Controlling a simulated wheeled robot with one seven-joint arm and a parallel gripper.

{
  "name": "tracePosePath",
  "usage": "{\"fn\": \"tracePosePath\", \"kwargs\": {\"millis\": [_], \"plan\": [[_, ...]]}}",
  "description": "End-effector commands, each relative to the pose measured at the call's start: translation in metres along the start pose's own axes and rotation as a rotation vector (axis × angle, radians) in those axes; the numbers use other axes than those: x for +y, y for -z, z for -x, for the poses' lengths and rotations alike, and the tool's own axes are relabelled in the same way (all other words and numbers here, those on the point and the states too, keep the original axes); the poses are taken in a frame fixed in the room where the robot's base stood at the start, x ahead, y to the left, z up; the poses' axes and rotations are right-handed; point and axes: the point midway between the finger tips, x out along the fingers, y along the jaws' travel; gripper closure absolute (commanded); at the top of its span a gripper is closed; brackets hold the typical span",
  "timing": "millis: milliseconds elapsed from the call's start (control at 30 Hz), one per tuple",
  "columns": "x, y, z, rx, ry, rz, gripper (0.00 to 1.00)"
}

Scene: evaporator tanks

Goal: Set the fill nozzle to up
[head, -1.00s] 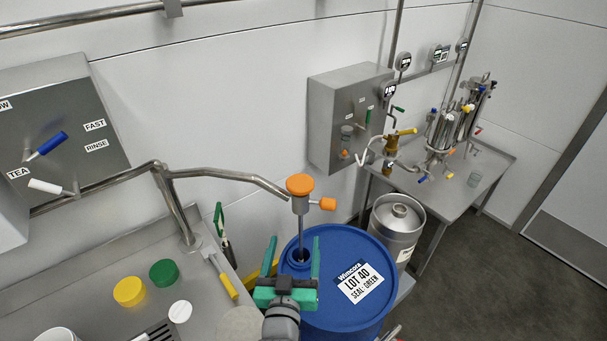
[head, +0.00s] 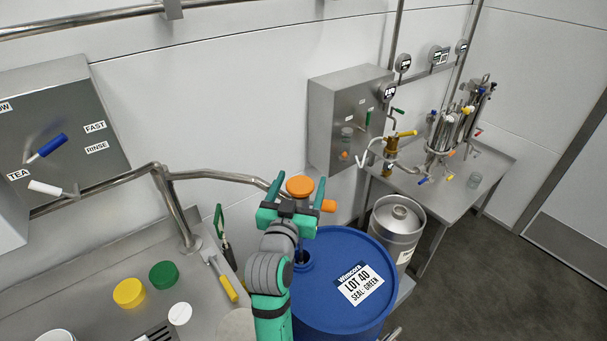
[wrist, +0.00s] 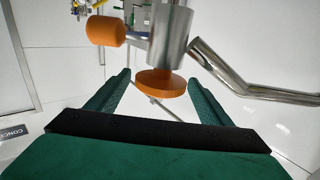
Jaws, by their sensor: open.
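The fill nozzle is a steel body with an orange round cap (head: 299,186) on top and an orange side knob (head: 328,205), at the end of a bent steel pipe (head: 225,176). Its lower part is hidden behind my gripper in the head view. In the wrist view the steel body (wrist: 171,35), the orange cap (wrist: 160,83) and the orange side knob (wrist: 105,31) show close ahead. My gripper (head: 297,192) is open, with its green fingers on either side of the cap in the head view. I cannot tell whether they touch it. It also shows in the wrist view (wrist: 158,92).
A blue drum (head: 335,250) labelled LOT 40 stands below the nozzle. A steel keg (head: 398,225) is right of it. Yellow (head: 129,292) and green (head: 164,274) caps lie on the steel counter (head: 75,290) at left. A steel wall box (head: 340,115) is behind.

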Motion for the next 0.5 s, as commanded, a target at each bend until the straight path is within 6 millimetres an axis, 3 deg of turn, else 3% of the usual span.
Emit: {"fn": "tracePosePath", "kwargs": {"millis": [200, 500], "plan": [[0.000, 0.001, -0.029, 0.001, 0.000, 0.001, 0.26], [0.000, 0.000, -0.040, -0.001, 0.001, 0.001, 0.26]]}}
